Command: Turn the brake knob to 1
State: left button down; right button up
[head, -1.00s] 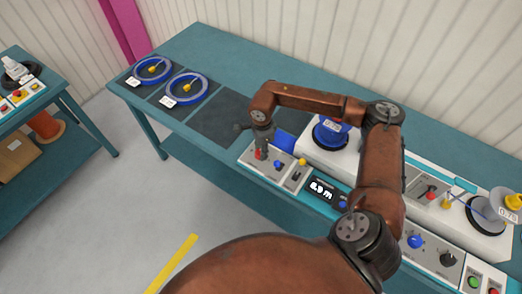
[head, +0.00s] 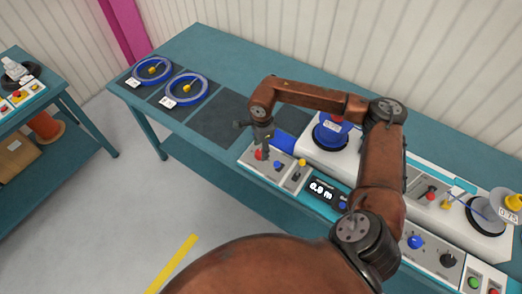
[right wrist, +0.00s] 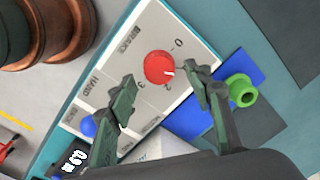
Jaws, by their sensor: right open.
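The red brake knob (right wrist: 159,67) sits on the pale control panel (right wrist: 143,45) beside the word BRAKE, with marks 0, 2 and 3 around it. Its white pointer line points to the lower right, between 0 and 2; the 1 mark is not visible, and a finger covers that area. My right gripper (right wrist: 158,78) is open, with one finger on each side of the knob and gaps between. In the head view the right gripper (head: 265,148) is at the panel's left end, beside the red knob (head: 259,155). My left gripper is not in view.
A blue knob (head: 278,166) and a yellow-topped switch (head: 302,163) are close by on the panel. A display (head: 321,190) stands to the right. A blue reel (head: 331,133) is behind. Two blue rings (head: 184,89) lie on dark mats at the table's left.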

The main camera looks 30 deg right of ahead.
notch_tip(320, 180, up, 10)
jog(key=shift+s, duration=0.2)
jog(key=shift+f, duration=0.15)
dwell(0.4)
